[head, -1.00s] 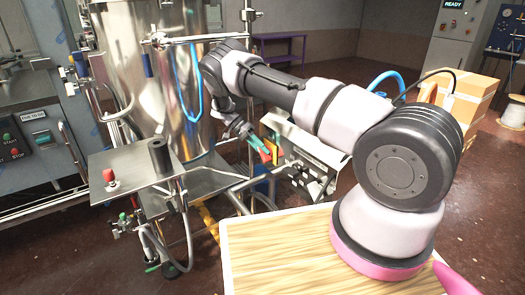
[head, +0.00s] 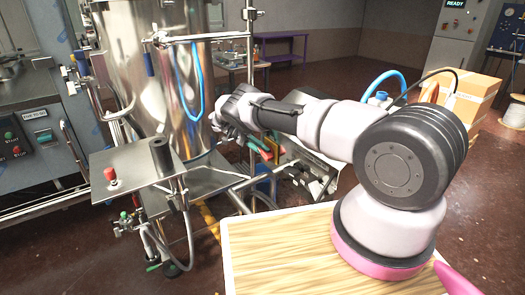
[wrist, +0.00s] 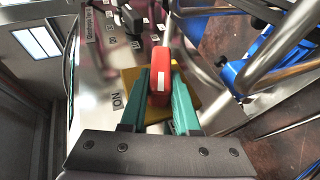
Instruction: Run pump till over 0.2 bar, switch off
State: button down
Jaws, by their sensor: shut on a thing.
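A red switch handle (wrist: 160,78) on a yellow plate (wrist: 199,97) sits on the front of a metal control box (wrist: 97,70). In the wrist view my gripper (wrist: 161,88) has its teal fingers on both sides of the red handle, shut on it. The handle lies along the fingers, and an "ON" label (wrist: 117,103) shows left of it. In the head view the box (head: 310,170) stands beside the steel tank (head: 165,90), with my gripper (head: 266,150) at its left end. I cannot make out a pressure readout.
A black knob (wrist: 132,20) and small labels are on the box above the handle. Blue parts and metal tubes (wrist: 270,65) are close on the right. Floor behind the box is clear.

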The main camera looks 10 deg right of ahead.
dwell(0.4)
jog(key=c, duration=0.6)
grip_release()
jog(key=shift+c, duration=0.2)
